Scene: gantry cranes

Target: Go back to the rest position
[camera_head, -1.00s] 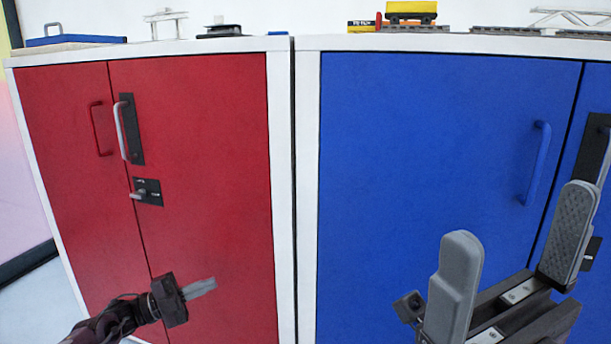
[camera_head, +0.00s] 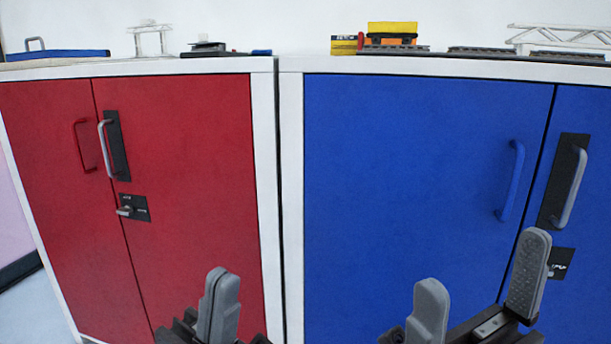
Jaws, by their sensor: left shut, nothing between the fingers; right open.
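My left gripper (camera_head: 218,305) is at the bottom of the view, in front of the red cabinet's right door. Its grey fingers are shut together with nothing between them. My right gripper (camera_head: 478,290) is at the lower right, in front of the blue cabinet. Its two grey fingers stand wide apart and the gap between them is empty. Neither gripper appears to touch a cabinet. The wrists and arms are mostly cut off by the bottom edge.
The red cabinet (camera_head: 190,170) and the blue cabinet (camera_head: 400,170) stand side by side, doors closed, with protruding handles. A yellow train wagon (camera_head: 392,30), a white gantry (camera_head: 150,38), a blue tray (camera_head: 58,54) and a white truss (camera_head: 560,36) sit on top.

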